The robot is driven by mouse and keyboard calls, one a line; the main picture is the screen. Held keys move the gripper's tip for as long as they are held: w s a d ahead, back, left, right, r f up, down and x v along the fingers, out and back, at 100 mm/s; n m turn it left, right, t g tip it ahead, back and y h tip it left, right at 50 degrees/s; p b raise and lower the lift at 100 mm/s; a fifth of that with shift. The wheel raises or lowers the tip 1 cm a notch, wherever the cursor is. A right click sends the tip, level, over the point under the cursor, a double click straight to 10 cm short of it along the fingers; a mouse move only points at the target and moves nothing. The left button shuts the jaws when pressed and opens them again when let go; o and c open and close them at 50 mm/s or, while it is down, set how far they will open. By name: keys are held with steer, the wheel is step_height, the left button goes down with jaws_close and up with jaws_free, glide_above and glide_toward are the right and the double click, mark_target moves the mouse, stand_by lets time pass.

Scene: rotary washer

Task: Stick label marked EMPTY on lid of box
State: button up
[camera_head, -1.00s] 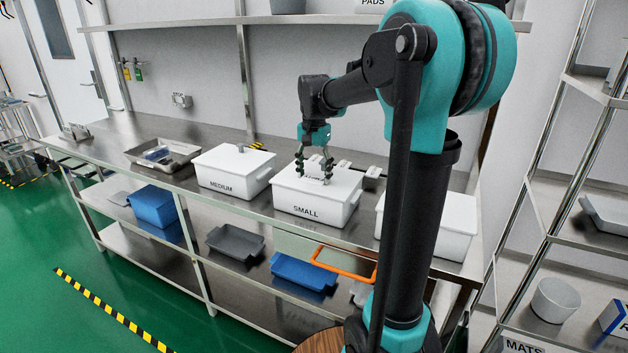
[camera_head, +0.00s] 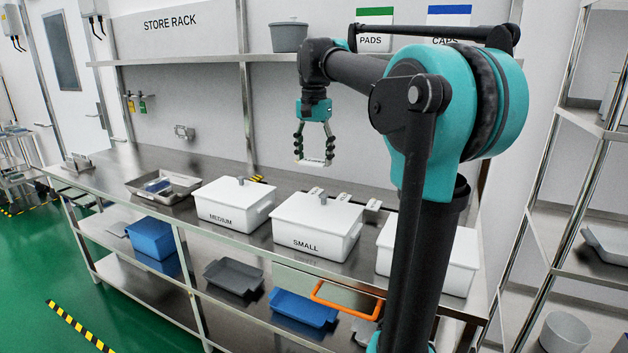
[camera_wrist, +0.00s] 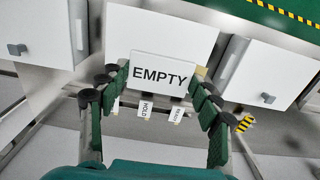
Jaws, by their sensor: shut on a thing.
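My gripper (camera_head: 314,161) is shut on a white label card and hangs above the back of the box marked SMALL (camera_head: 305,245). In the wrist view the card reads EMPTY (camera_wrist: 163,76) and sits between the fingertips (camera_wrist: 165,90), facing the camera. The SMALL box has a white lid (camera_head: 318,211) with a grey knob. A box marked MEDIUM (camera_head: 222,217) with a similar knobbed lid stands to its left. Another white box (camera_head: 450,265) stands at the right, partly hidden by my arm. The held card is clear of every lid.
Other label cards lie behind the SMALL box, one reading HOLD (camera_wrist: 146,108). A metal tray (camera_head: 150,196) holding a blue item is at the bench's left. A grey pot (camera_head: 289,37) stands on the shelf above. The space around my gripper is free.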

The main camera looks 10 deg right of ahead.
mark_target(314, 214)
step_height(314, 214, up, 4)
steer(key=shift+f, duration=0.2)
step_height(314, 214, down, 19)
steer(key=shift+f, duration=0.1)
stand_by(0.8)
steer(key=shift+f, duration=0.3)
stand_by(1.7)
steer(key=o, duration=0.9)
steer(key=shift+r, duration=0.15)
